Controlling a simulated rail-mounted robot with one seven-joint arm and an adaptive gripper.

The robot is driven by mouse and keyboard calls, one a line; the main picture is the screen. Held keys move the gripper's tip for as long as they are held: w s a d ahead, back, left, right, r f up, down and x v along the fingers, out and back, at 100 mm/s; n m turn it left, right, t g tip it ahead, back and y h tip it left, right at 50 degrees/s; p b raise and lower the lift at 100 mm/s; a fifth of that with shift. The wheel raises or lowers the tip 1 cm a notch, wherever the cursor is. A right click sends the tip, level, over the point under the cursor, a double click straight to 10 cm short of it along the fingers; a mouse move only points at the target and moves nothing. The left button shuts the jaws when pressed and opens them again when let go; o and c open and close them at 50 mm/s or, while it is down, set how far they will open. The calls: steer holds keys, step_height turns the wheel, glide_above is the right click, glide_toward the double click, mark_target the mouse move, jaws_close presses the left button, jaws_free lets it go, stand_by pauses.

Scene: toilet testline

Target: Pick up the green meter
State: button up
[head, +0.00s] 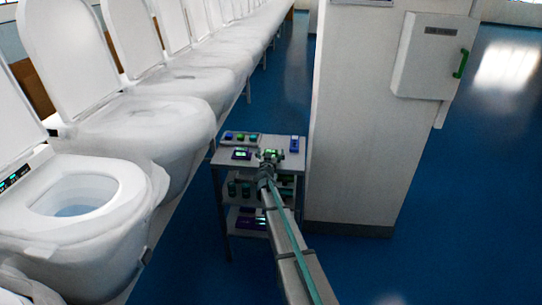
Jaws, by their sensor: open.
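A small grey trolley (221,160) stands in the middle of the view with small devices on its top. A green device (271,152), which looks like the green meter, lies at the trolley top's middle right. My gripper (266,166) is over the near edge of the trolley top, right at this device in the picture, and partly covers it. The fingers are small and dark here. I cannot tell whether they touch the device. A dark purple-blue device with a lit screen (241,154) lies to the left of my gripper.
A tray (240,138) with blue and green items sits at the trolley's back, and a blue-white item (294,144) at its right. Lower shelves hold more items. Toilets (150,120) line the left; a white partition (355,130) stands close on the right.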

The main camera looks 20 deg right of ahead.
steer(key=shift+w, duration=0.1)
steer(key=c, duration=1.4)
steer(key=shift+o, duration=0.2)
